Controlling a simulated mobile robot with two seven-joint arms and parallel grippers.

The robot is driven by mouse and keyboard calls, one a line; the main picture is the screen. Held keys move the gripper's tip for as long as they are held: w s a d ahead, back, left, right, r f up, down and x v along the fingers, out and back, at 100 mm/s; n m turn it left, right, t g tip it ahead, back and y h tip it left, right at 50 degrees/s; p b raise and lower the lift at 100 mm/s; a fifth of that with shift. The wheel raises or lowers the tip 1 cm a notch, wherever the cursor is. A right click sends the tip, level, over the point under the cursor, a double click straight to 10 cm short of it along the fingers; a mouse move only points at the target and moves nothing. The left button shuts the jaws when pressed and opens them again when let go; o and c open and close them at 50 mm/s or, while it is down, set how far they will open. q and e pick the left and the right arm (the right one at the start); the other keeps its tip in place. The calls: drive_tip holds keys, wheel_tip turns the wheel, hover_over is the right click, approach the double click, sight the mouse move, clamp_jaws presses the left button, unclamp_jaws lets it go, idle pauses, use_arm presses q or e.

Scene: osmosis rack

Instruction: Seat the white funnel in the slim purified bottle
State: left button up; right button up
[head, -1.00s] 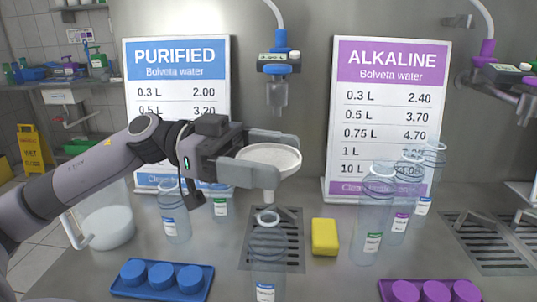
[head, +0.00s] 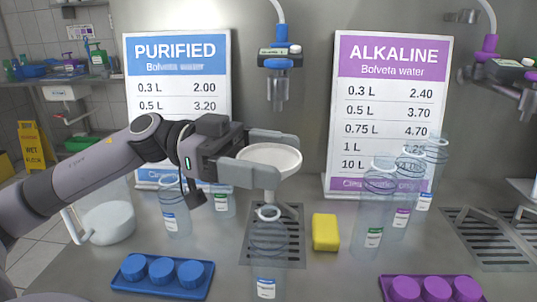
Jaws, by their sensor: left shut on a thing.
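The white funnel (head: 270,160) is held upright by my left gripper (head: 271,153), which is shut on its rim. The funnel's spout points down, just above or at the mouth of a clear bottle (head: 268,245) at the front middle. I cannot tell whether the spout tip is inside the neck. This bottle has a white label with a blue band and stands upright at the drain grate. Other bottles with blue-banded labels stand nearby, one of them at left (head: 174,208). My right gripper is not in view.
A yellow sponge (head: 325,232) lies right of the bottle. A blue cap tray (head: 207,290) is at front left, a purple cap tray (head: 471,297) at front right. Several clear bottles (head: 374,215) stand at right. A blue tap (head: 279,62) hangs behind the funnel.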

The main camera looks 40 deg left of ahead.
use_arm(q)
drive_tip(key=shift+f+b, duration=0.75)
drive_tip(key=shift+f, duration=0.35)
drive_tip(key=shift+f, duration=0.2)
drive_tip(key=shift+f, duration=0.25)
drive_tip(key=o, duration=0.8)
